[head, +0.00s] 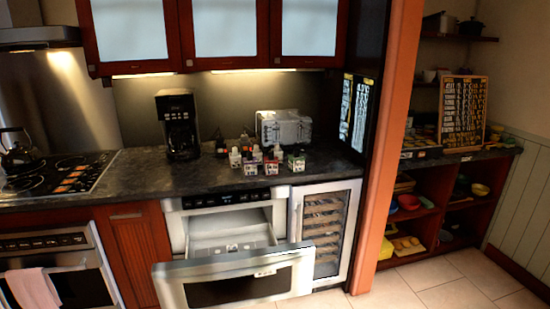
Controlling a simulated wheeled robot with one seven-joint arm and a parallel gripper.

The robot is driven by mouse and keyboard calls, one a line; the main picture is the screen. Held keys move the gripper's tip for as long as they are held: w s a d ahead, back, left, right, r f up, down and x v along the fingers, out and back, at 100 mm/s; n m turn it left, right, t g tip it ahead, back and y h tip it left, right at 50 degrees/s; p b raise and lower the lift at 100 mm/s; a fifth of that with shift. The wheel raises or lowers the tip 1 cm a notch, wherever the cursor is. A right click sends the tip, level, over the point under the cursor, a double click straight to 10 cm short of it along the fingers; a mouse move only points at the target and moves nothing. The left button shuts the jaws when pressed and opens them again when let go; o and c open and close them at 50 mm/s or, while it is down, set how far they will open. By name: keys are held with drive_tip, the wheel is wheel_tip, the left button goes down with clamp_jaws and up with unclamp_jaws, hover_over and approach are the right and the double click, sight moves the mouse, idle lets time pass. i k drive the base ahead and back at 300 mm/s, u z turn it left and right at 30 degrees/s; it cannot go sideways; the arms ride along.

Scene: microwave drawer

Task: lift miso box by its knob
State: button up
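A cluster of small boxes and bottles (271,167) stands on the dark counter, above the microwave drawer. They have white, red and green parts. I cannot tell which is the miso box, and no knob can be made out at this size. The microwave drawer (237,268) below the counter is pulled open. Its tray has some small pale shapes toward the front, too small to name. My gripper is not in view.
A silver toaster (284,128) stands behind the boxes and a black coffee maker (179,125) to their left. The open drawer front juts out below the counter. An orange post (388,140) stands at right. The counter (135,178) left of the coffee maker is clear.

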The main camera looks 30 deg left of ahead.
sight(257, 153)
drive_tip(key=z, duration=0.05)
drive_tip(key=i, duration=1.95)
drive_tip(key=u, duration=0.65)
drive_tip(key=i, duration=1.05)
drive_tip(key=u, duration=1.7)
drive_tip(key=i, duration=0.75)
drive_tip(key=u, duration=0.75)
